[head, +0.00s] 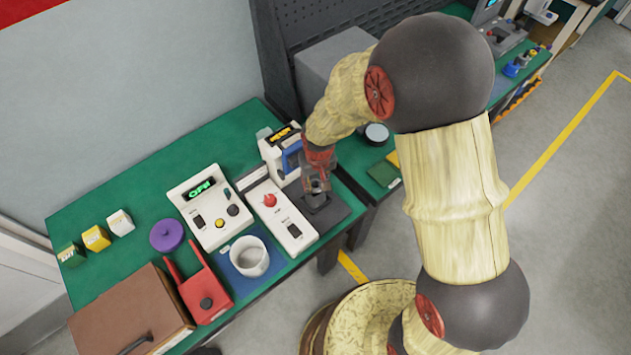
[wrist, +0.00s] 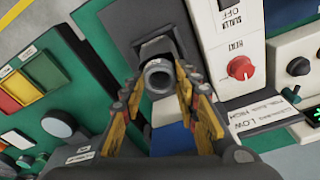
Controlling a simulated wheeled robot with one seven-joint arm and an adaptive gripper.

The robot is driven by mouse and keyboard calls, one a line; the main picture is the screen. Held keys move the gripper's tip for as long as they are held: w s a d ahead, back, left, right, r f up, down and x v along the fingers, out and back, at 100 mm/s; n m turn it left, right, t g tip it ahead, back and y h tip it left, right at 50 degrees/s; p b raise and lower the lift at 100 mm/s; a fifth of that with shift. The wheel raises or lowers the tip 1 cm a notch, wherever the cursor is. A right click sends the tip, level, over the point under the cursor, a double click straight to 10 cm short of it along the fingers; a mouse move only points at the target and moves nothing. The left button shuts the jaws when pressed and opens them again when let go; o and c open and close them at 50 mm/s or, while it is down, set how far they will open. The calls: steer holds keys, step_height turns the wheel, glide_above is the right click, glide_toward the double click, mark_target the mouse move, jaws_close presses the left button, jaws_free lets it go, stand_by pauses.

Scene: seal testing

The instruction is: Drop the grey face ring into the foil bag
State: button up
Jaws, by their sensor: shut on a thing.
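The grey face ring (wrist: 158,76) is between the tips of my gripper (wrist: 160,88) in the wrist view, with its round opening facing the camera. My gripper (head: 316,182) is shut on it. In the head view the gripper hangs over the green bench, just above a dark grey flat piece (head: 333,215). That dark piece also shows behind the ring in the wrist view (wrist: 118,22). I cannot tell whether it is the foil bag, and no bag opening is clear in either view.
A white heat unit with a red knob (head: 278,218) stands just left of the gripper. A white and blue device (head: 276,152) is behind it. A white cup (head: 249,257), red stand (head: 198,287) and brown case (head: 130,312) are further left.

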steer(key=o, duration=1.2)
step_height(320, 180, up, 8)
steer(key=p, duration=0.5)
steer(key=s+d+r+t+b, duration=0.1)
steer(key=s+d+r+b, duration=0.2)
steer(key=s+r, duration=0.3)
steer(key=s+d+r+m+t+b, duration=0.1)
steer(key=s+d+r+b, duration=0.2)
steer(key=s+d+r, duration=0.3)
steer(key=s+d+r+m+t+b, duration=0.1)
steer(key=s+d+r+t+b, duration=0.1)
steer(key=s+d+r+b, duration=0.2)
steer(key=shift+s+d+r, duration=0.3)
steer(key=shift+s+r, duration=0.6)
steer(key=shift+s, duration=0.05)
steer(key=shift+s+d+r, duration=0.3)
steer(key=shift+s+r, duration=0.6)
steer(key=shift+s, duration=0.05)
